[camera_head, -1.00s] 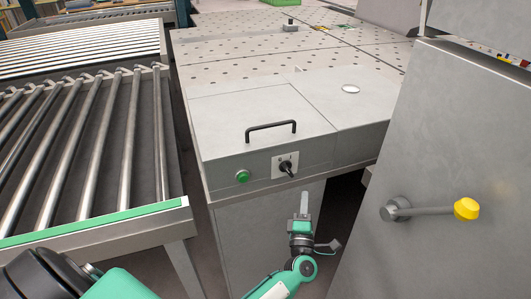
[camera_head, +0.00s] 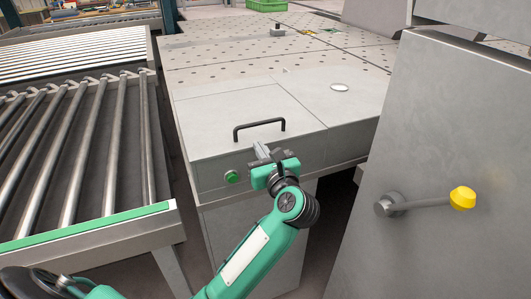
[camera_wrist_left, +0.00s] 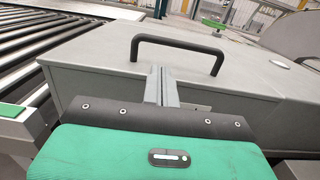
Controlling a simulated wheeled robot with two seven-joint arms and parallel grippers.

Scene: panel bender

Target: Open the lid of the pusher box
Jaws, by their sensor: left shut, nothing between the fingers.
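The pusher box is a grey metal box whose lid (camera_head: 225,112) lies flat and closed. A black bar handle (camera_head: 259,125) stands on the lid near its front edge. My left gripper (camera_head: 261,150) is shut and empty, just in front of the box's front face and below the handle. In the left wrist view the shut fingers (camera_wrist_left: 162,84) point towards the handle (camera_wrist_left: 178,41), apart from it as far as I can tell. The rotary switch on the front face is hidden behind my gripper. My right gripper is not in view.
A green button (camera_head: 231,177) sits on the box's front face. A roller conveyor (camera_head: 75,165) stands on the left. A grey cabinet with a yellow-tipped lever (camera_head: 462,197) stands close on the right. A perforated table (camera_head: 235,50) extends behind the box.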

